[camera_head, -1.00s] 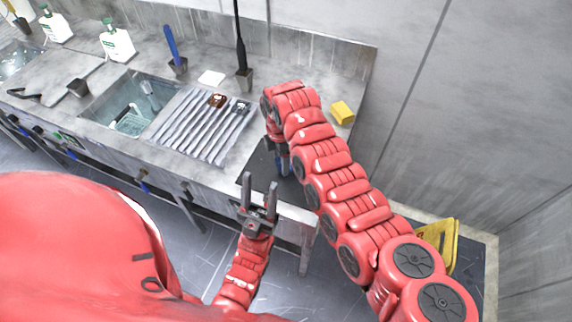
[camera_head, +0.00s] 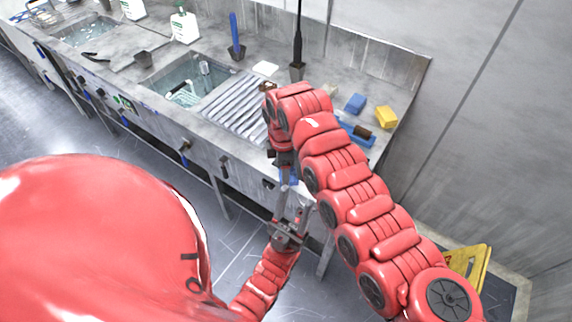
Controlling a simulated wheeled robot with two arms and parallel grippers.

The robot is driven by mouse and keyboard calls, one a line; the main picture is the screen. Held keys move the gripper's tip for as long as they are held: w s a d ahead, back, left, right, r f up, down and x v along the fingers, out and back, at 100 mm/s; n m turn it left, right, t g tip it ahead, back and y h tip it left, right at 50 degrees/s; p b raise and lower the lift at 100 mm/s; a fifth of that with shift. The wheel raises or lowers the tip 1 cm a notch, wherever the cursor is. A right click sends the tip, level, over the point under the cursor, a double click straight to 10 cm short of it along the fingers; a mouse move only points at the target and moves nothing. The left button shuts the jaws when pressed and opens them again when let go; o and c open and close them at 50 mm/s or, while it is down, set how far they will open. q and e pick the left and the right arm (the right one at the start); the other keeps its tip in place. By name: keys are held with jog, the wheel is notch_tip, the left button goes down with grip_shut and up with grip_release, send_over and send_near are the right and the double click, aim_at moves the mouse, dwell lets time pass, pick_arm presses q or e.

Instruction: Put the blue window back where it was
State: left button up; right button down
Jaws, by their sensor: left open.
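I cannot make out the blue window for certain. My left gripper (camera_head: 293,212) is open and empty, jaws pointing up, just below the right gripper in front of the bench.
The steel bench (camera_head: 335,72) holds a ribbed rack (camera_head: 232,105), a sink (camera_head: 190,78), a blue sponge (camera_head: 355,103) and a yellow sponge (camera_head: 387,117). A yellow floor sign (camera_head: 468,262) stands at the right. A wall closes off the right side.

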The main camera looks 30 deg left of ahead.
jog(key=w+d+r+m, duration=0.4)
jog(key=w+d+m, duration=0.4)
jog(key=d, duration=0.5)
jog(key=w+d+r+m, duration=0.5)
jog(key=w+d+m, duration=0.2)
jog(key=w+d, duration=0.4)
jog(key=d, duration=0.2)
jog(key=shift+w+d+m, duration=0.3)
jog(key=shift+w+m, duration=0.05)
jog(key=shift+m, duration=0.05)
dwell(0.4)
